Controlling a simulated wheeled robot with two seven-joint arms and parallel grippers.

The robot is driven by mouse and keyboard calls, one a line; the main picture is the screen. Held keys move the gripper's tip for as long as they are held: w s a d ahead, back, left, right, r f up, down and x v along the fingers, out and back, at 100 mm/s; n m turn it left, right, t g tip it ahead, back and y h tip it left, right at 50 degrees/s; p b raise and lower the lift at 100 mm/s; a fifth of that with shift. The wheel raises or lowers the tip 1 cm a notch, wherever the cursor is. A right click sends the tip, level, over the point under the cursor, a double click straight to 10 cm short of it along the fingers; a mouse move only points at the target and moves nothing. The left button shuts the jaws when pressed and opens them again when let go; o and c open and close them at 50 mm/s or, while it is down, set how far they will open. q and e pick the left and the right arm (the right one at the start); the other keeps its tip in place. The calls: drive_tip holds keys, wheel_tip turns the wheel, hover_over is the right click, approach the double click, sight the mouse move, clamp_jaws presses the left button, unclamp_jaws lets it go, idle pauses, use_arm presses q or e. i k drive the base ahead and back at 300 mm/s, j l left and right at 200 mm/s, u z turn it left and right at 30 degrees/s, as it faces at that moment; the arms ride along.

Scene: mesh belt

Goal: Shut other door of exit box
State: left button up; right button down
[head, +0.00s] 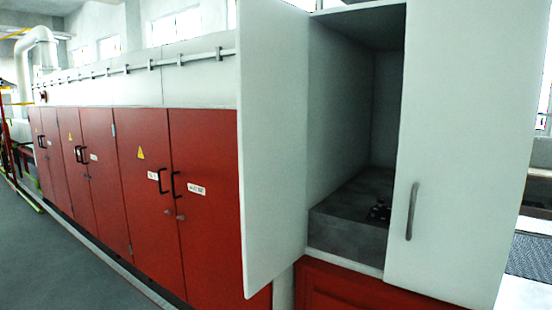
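The exit box (338,153) is a pale grey cabinet on a red base at the right of the head view. Its left door (272,140) stands swung open towards me, seen from its face and without a visible handle. Its right door (470,130), with a vertical grey handle (412,211), covers the right part of the front; I cannot tell whether it is fully shut. The opening between them shows a grey block with a small dark object (378,212) on it. Neither of my grippers is in view.
A long row of red cabinet doors (140,190) with black handles runs away to the left under a pale upper housing (150,80). The grey floor (60,260) at the left is clear. A dark mesh surface (530,255) shows at the far right.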

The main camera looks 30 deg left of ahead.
sight(271, 41)
drive_tip(key=i+j+z, duration=0.2)
drive_tip(key=j, duration=1.1)
drive_tip(key=k+j+z, duration=0.2)
drive_tip(key=j, duration=1.1)
drive_tip(key=j+z, duration=0.2)
drive_tip(key=j, duration=1.15)
drive_tip(key=k+j+z, duration=0.1)
drive_tip(key=k, duration=0.15)
